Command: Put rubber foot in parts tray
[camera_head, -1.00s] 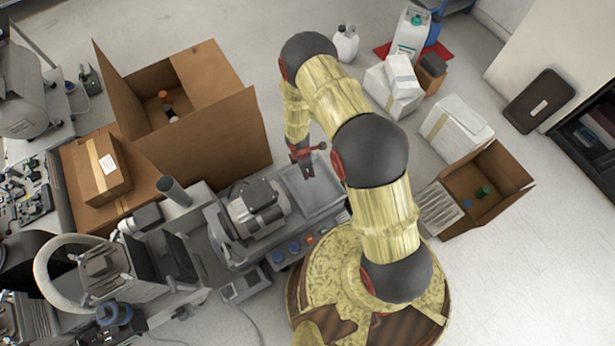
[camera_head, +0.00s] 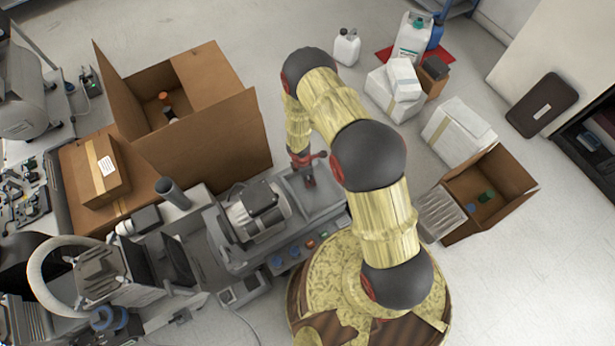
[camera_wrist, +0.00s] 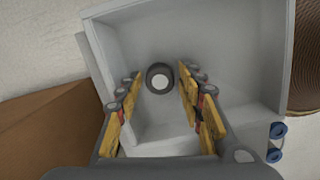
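The rubber foot (camera_wrist: 160,77) is a small dark ring with a pale centre. In the wrist view it appears within the grey parts tray (camera_wrist: 225,125), between and just beyond my fingertips, with a gap on each side. I cannot tell whether it rests on the tray floor. My gripper (camera_wrist: 162,80) is open, its yellow-padded fingers apart and pointing into the tray. In the head view my gripper (camera_head: 308,182) is over the tray (camera_head: 333,194) on the grey bench; the foot is not discernible there.
A motor-like compressor unit (camera_head: 258,210) stands just left of the tray. A large open carton (camera_head: 215,140) is behind left; a smaller open carton (camera_head: 510,187) stands at right.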

